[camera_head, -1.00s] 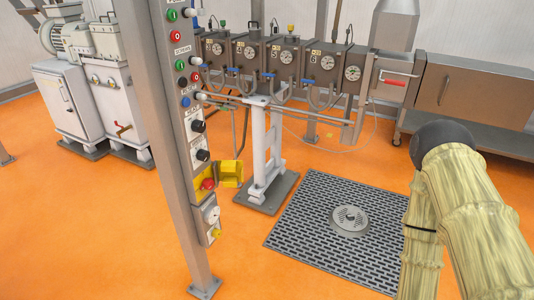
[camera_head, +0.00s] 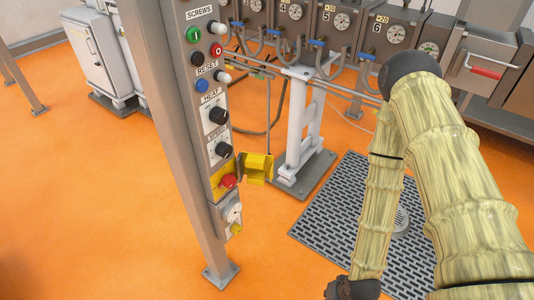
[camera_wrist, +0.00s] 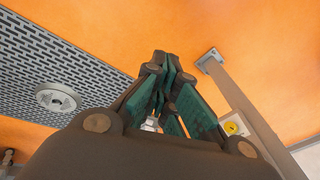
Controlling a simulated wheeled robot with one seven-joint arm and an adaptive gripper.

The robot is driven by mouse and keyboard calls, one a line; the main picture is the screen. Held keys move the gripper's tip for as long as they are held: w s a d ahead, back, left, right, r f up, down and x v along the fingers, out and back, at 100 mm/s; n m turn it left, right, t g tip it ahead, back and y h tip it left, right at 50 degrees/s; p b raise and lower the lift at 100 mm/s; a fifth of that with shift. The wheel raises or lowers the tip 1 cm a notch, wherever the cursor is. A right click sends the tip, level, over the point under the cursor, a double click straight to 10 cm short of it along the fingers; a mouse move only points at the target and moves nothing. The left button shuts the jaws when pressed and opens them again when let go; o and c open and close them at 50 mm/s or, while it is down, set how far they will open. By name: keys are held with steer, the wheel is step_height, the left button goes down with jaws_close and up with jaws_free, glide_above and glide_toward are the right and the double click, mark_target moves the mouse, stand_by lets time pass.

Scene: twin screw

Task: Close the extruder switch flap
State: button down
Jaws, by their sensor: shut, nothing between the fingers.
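The yellow switch flap (camera_head: 257,168) stands open, sticking out to the right of the panel post in the head view. Beside its hinge, the red button (camera_head: 228,181) on its yellow plate is uncovered. In the wrist view my gripper (camera_wrist: 162,72) is shut and empty, its green-padded fingers drawn together. The flap is not clearly visible there. A yellow knob (camera_wrist: 231,128) on the panel shows right of the fingers. In the head view the fingers are out of the picture; my arm comes down at the right, apart from the flap.
The grey post (camera_head: 165,130) carries several buttons and knobs, and stands on the orange floor. A white stand (camera_head: 300,130) rises behind the flap. A floor grate (camera_head: 335,215) lies to the right. Extruder barrel blocks (camera_head: 340,25) run along the back.

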steer(key=w+a+r+m+t+y+b, duration=0.2)
steer(key=w+a+t+y, duration=0.15)
steer(key=w, duration=0.85)
steer(key=w+a+r+m+t+y+b, duration=0.2)
steer(key=w+a+r, duration=0.15)
steer(key=w, duration=0.85)
steer(key=w+a+r+m+t+y+b, duration=0.1)
steer(key=w+r+t+y+b, duration=0.45)
steer(key=w+r, duration=1)
steer(key=w+a+g+y+p, duration=0.1)
steer(key=a+g+p, duration=0.1)
steer(key=a, duration=0.5)
steer(key=shift+w+a+y, duration=0.3)
steer(key=shift+w, duration=0.05)
steer(key=shift+s+a+r+m, duration=0.1)
steer(key=shift+s+m, duration=0.05)
steer(key=shift+m, duration=0.15)
